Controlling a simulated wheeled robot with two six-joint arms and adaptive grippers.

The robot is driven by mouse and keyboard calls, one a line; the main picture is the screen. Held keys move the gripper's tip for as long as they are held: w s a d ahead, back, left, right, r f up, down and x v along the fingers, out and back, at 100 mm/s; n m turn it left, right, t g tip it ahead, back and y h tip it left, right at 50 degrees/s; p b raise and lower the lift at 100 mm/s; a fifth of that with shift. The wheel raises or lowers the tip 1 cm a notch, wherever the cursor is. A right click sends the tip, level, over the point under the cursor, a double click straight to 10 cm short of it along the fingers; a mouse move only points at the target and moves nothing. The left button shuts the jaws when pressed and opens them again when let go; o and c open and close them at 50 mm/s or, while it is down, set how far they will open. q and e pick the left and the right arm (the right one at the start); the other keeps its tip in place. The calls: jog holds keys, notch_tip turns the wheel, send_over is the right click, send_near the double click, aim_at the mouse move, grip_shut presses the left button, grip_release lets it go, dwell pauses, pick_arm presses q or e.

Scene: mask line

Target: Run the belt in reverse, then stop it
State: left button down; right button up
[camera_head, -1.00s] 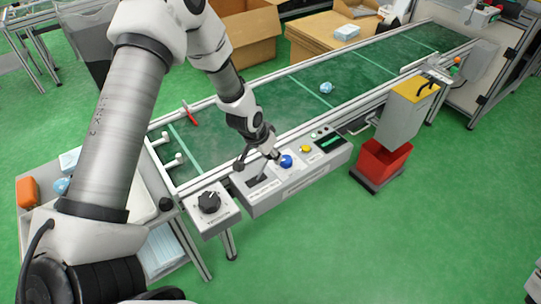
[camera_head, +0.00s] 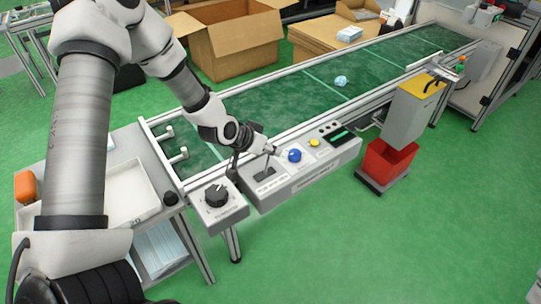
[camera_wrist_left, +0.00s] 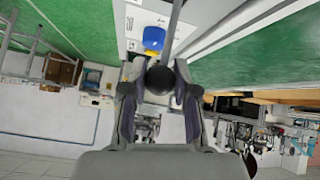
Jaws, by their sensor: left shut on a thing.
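My left gripper (camera_head: 268,150) is shut on the black ball knob of the lever (camera_head: 269,168). In the left wrist view the black knob (camera_wrist_left: 160,79) sits between the two fingers, with the grey stem running up from it. The lever rises from a slot in the grey control panel (camera_head: 312,180) at the belt's near side. The green belt (camera_head: 290,95) runs from lower left to upper right. A crumpled light-blue item (camera_head: 341,81) lies on it. My right gripper is not in view.
A blue button (camera_head: 294,156) and a yellow button (camera_head: 314,143) sit right of the lever. A black dial (camera_head: 216,195) is on a box to its left. A red bin (camera_head: 387,162) stands right of the panel. Open green floor lies in front.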

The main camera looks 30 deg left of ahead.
pick_arm(q)
jog(key=shift+s+a+r+t, duration=0.15)
jog(key=shift+s+t, duration=0.15)
jog(key=shift+s, duration=0.15)
jog(key=shift+s+a+p, duration=0.2)
jog(key=shift+s+p, duration=0.3)
jog(key=c, duration=0.9)
grip_release()
jog(key=shift+a, duration=0.1)
jog(key=shift+o, duration=0.2)
jog(key=v, duration=0.7)
jog(key=shift+s, duration=0.2)
jog(key=shift+s+a, duration=0.1)
jog(key=shift+a, duration=0.05)
